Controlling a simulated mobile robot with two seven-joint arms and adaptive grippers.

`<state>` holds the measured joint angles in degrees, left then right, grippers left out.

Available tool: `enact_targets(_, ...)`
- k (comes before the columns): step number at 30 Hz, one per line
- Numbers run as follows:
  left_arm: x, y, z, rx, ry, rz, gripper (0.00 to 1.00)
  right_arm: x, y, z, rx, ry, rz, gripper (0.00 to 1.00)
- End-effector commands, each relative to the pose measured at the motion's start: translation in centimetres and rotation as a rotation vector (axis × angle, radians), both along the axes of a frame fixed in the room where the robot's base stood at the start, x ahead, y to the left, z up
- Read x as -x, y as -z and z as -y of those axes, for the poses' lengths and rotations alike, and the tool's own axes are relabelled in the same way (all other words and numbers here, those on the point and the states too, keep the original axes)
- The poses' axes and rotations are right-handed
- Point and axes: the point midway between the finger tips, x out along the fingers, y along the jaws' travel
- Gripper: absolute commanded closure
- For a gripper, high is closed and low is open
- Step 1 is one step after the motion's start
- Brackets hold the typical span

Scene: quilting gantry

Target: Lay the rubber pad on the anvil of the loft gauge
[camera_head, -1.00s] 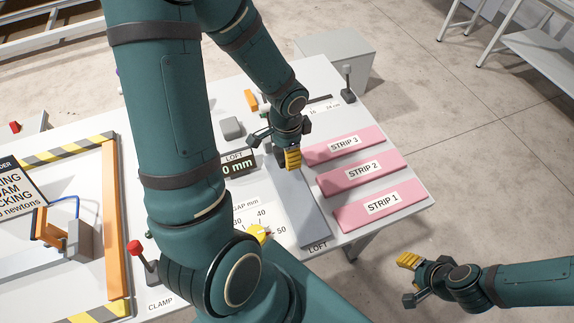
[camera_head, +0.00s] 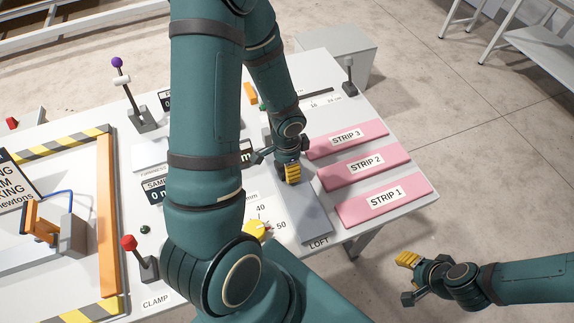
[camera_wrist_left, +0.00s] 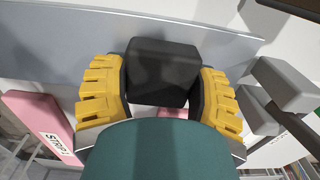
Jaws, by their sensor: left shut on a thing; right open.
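My left gripper (camera_head: 291,173) is over the grey slab (camera_head: 305,214) of the loft gauge, marked LOFT at its near end. In the left wrist view my left gripper (camera_wrist_left: 160,80) has its yellow fingers shut on the sides of a dark block (camera_wrist_left: 162,66), which looks like the rubber pad. The grey slab (camera_wrist_left: 60,45) shows behind it. I cannot tell whether the block touches the slab. In the head view the block is hidden by the gripper. My right gripper (camera_head: 409,279) is open and empty, off the table at the lower right.
Pink strips, STRIP 1 (camera_head: 408,190), STRIP 2 (camera_head: 390,159) and STRIP 3 (camera_head: 372,130), lie right of the slab. A yellow dial knob (camera_head: 257,231) is left of it. A red-knobbed clamp lever (camera_head: 130,243) and purple-knobbed lever (camera_head: 118,63) stand left of my arm.

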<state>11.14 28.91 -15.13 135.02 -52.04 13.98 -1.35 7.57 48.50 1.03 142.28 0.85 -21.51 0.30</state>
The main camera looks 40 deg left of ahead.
Motion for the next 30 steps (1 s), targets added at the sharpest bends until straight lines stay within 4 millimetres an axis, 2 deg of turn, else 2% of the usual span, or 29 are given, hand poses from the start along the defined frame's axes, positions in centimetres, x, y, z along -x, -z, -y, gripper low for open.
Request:
enact_targets(6, 0.0, 0.3, 0.0, 0.0, 0.0, 0.0, 0.78, 0.0, 0.4, 0.0, 0.0, -0.001, 0.0, 0.53)
enact_targets(7, 0.0, 0.3, 0.0, 0.0, 0.0, 0.0, 0.32, 0.0, 0.4, 0.0, 0.0, -0.001, -0.001, 0.53)
enact_targets(9, 0.0, 0.2, 0.0, 0.0, 0.0, 0.0, 0.07, 0.0, 0.3, 0.0, 0.0, -0.001, -0.001, 0.53)
enact_targets(10, 0.0, 0.2, 0.0, 0.0, 0.0, 0.0, 0.05, 0.0, 0.3, 0.0, 0.0, -0.001, -0.001, 0.53)
enact_targets(22, 0.0, -0.2, 0.0, 0.0, 0.0, 0.0, 0.05, 0.0, -0.2, 0.0, 0.0, -0.001, 0.0, 0.53)
enact_targets(26, -0.1, -2.1, -0.1, 0.0, -0.003, 0.004, 0.05, 0.0, -1.0, 0.0, -0.002, -0.001, 0.001, 0.53)
enact_targets(30, -0.1, -5.1, -0.1, -0.001, -0.003, 0.005, 0.05, 0.0, -2.2, 0.1, -0.004, -0.001, 0.002, 0.53)
